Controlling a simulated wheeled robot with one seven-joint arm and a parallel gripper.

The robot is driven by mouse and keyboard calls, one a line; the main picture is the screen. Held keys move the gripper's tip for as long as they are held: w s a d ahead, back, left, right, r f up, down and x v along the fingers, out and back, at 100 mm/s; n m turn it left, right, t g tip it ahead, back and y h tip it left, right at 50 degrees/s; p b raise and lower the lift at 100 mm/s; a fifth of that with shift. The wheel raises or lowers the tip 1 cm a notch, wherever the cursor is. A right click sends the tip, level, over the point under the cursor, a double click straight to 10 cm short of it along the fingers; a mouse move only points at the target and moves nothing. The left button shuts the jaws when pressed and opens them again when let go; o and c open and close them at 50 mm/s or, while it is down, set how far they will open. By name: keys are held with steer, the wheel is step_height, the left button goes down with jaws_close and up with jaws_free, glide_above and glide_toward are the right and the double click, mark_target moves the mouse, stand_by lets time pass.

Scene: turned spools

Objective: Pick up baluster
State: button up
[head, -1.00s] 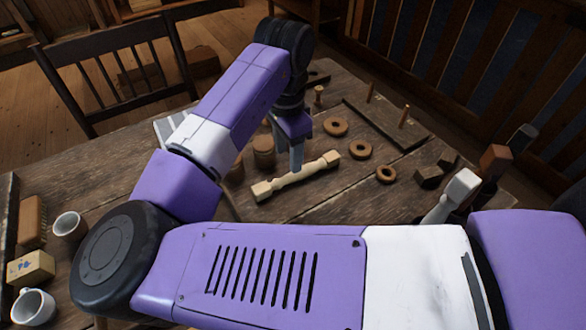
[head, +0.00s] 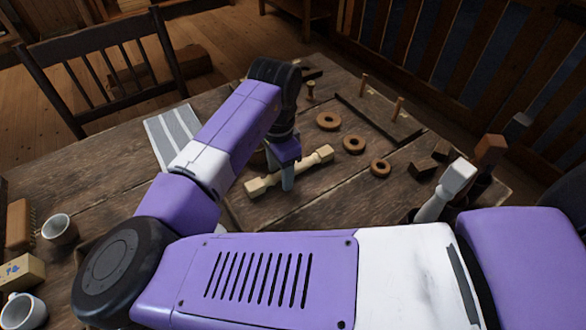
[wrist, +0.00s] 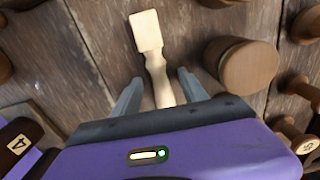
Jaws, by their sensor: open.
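The baluster (head: 265,184) is a pale turned wooden piece with square ends, lying diagonally on the dark table. My gripper (head: 287,180) is over its middle, and the fingers partly hide that stretch. In the wrist view, the baluster (wrist: 146,32) runs up from between the open fingers of my gripper (wrist: 160,88). One finger is on each side of its narrow shaft, with gaps visible. Its lower part is hidden behind the gripper body.
Wooden rings (head: 353,144) lie right of the baluster, before a pegged board (head: 380,122). In the wrist view, a round wooden block (wrist: 248,66) stands close to the right finger. A white-and-wood tool group (head: 445,190) stands at the right. Mugs (head: 58,229) are at the left.

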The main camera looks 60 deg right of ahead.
jaws_close()
steer(key=shift+r, duration=0.15)
